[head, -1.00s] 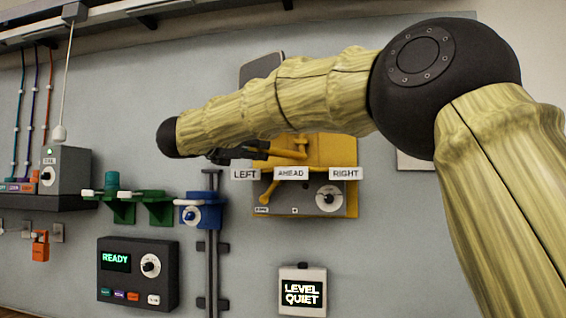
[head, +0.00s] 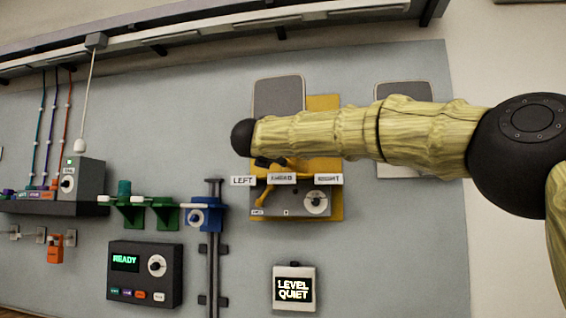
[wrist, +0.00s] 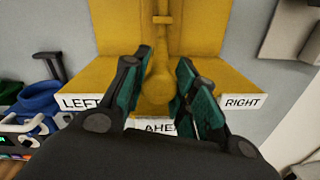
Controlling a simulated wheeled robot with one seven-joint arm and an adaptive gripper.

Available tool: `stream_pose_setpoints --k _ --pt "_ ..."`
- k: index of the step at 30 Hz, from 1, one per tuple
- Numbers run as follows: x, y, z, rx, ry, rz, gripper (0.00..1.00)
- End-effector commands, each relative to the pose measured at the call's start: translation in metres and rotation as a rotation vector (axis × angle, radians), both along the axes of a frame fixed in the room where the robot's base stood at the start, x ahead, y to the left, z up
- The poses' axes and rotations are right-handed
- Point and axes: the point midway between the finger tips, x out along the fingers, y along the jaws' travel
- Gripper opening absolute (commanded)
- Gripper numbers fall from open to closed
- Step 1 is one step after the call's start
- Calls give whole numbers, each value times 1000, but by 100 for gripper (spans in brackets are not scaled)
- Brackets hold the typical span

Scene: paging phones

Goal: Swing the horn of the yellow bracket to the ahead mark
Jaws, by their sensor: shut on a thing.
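The yellow bracket (head: 325,108) is fixed to the grey wall panel, partly hidden behind my arm. It also fills the top of the wrist view (wrist: 205,35). Its yellow horn (wrist: 158,88) runs down the middle of the wrist view, toward the AHEAD label (wrist: 155,127). My gripper (wrist: 166,78) has a finger on each side of the horn and is shut on it. In the head view the dark fingers (head: 268,162) show just above the label row, with LEFT (head: 243,181), AHEAD (head: 281,178) and RIGHT (head: 315,180).
A grey box with a white dial (head: 316,202) sits below the labels. A blue holder (head: 204,214) on a dark rail and green holders (head: 130,212) are to the left. A LEVEL QUIET display (head: 293,289) is below. A READY unit (head: 145,274) is lower left.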

Motion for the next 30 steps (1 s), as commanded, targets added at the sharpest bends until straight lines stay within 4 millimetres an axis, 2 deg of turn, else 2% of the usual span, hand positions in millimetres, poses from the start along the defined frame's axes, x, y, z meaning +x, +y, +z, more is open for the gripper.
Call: stream_pose_setpoints --k 1,9,20,21,23,24,30 --pt "0 -1 -4 1 3 15 0" --pt "1 -9 -3 -1 3 46 0" --pt "1 -8 -3 -2 4 49 0" --pt "1 -8 -3 -2 4 49 35" --pt "1 -8 -2 -1 3 49 46" --pt "1 -8 -2 -1 3 49 51" --pt "1 -7 -2 -1 2 50 51"
